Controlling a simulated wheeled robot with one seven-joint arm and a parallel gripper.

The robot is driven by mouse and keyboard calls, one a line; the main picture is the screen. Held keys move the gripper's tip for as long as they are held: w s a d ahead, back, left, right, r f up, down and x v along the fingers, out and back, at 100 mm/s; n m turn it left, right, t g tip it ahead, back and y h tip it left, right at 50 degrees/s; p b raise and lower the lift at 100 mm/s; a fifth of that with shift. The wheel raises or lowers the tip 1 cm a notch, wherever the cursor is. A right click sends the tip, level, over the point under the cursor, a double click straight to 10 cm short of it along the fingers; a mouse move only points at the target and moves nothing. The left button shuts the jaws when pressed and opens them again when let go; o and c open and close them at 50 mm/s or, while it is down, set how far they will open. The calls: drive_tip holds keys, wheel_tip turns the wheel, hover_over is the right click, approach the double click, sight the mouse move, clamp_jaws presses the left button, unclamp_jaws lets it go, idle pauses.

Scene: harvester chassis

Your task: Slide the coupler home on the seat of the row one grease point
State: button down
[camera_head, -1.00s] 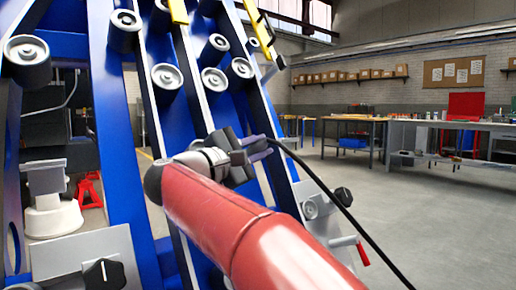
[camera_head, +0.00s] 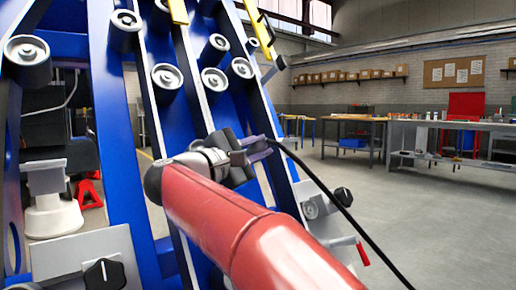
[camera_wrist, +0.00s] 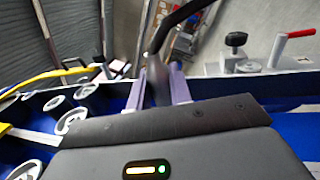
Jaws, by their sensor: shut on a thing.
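My gripper (camera_head: 258,152) is in front of the blue chassis, right of its middle rails in the head view. Its two purple fingers are shut on the coupler (camera_wrist: 157,82), which shows between them in the wrist view. A black hose (camera_head: 338,205) runs from the coupler and also shows in the wrist view (camera_wrist: 176,20). Several grey round fittings with ringed faces, such as one at upper left (camera_head: 27,50) and one on the middle rail (camera_head: 167,76), stand on the chassis. I cannot tell which is the row one seat. The coupler's front end is hidden.
Blue chassis rails (camera_head: 117,150) rise close around my arm. A clamp with a black knob (camera_head: 104,272) sits at lower left, and a red-handled clamp (camera_head: 350,243) at lower right. Workbenches (camera_head: 455,140) stand far right; the floor before them is clear.

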drive_tip(key=shift+w+a+f, duration=0.5)
drive_tip(key=shift+w, duration=0.25)
drive_tip(key=c, duration=1.2)
unclamp_jaws()
drive_tip(key=v, duration=0.8)
drive_tip(key=shift+d, duration=0.1)
